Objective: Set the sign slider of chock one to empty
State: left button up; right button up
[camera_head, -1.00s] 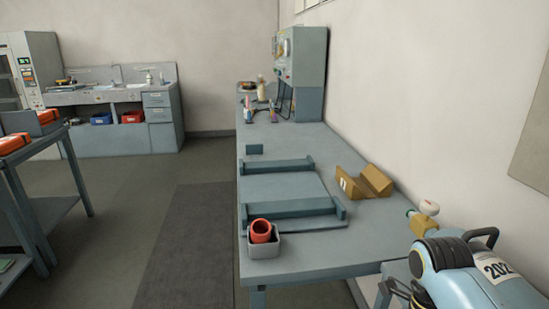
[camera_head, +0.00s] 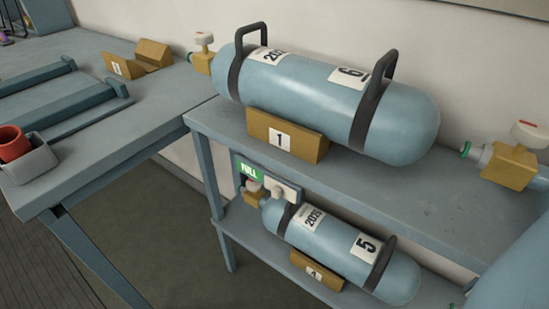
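Chock one (camera_head: 310,147), a yellow-brown block with a white "1" label, sits on the upper shelf under a large blue cylinder (camera_head: 310,85) labelled 6. Below the shelf's front edge, left of the chock, hangs a sign with a green panel (camera_head: 249,171) bearing white letters, which look like "FULL" but are hard to read. A pale plate (camera_head: 291,191) adjoins it on the right. A round pale knob (camera_head: 275,192) shows in front of the plate; I cannot tell whether it is the slider or part of the lower cylinder's valve. Neither gripper is in view.
The lower shelf holds a smaller blue cylinder (camera_head: 330,243) labelled 5, on a chock (camera_head: 318,272) marked 4. Another valve (camera_head: 510,165) is at right. Open floor lies in front.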

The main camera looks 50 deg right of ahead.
aim_at(278, 190)
jog(key=k+z, duration=0.1)
jog(key=z, duration=1.15)
